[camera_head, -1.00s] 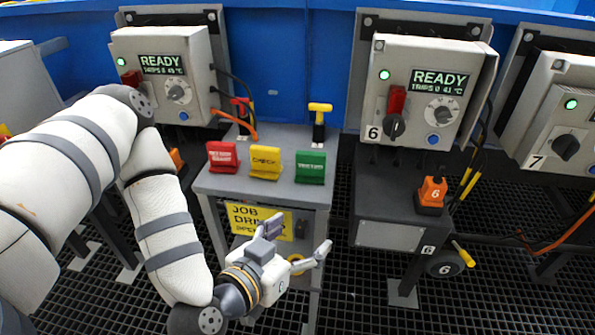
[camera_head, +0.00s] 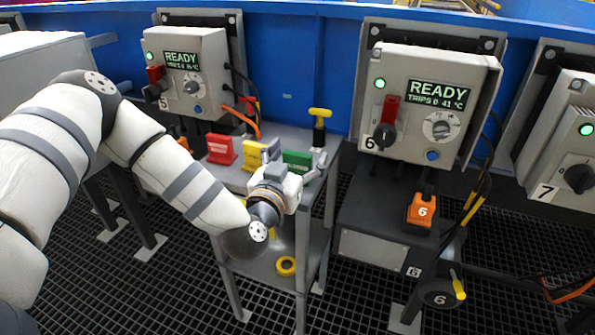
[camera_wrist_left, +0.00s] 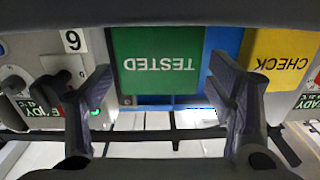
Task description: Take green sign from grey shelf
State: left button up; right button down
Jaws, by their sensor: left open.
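The green sign (camera_head: 297,160) stands on the top of the grey shelf (camera_head: 330,147), at the right end of a row of signs. In the left wrist view the green sign (camera_wrist_left: 158,60) reads "TESTED" upside down and lies between my finger lines. My left gripper (camera_head: 294,163) is open in front of the green sign, and its fingers partly cover it in the head view. In the wrist view the two fingers (camera_wrist_left: 165,95) are spread on either side of the sign. I cannot tell whether they touch it. My right gripper is not in view.
A yellow sign (camera_head: 254,153) and a red sign (camera_head: 221,149) stand left of the green one. A yellow-handled tool (camera_head: 319,125) stands behind it. A yellow ring (camera_head: 286,266) lies on the lower shelf. Control boxes (camera_head: 430,105) flank the shelf.

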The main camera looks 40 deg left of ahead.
pick_arm(q)
jog(key=c, duration=1.3)
jog(key=shift+c, duration=0.2)
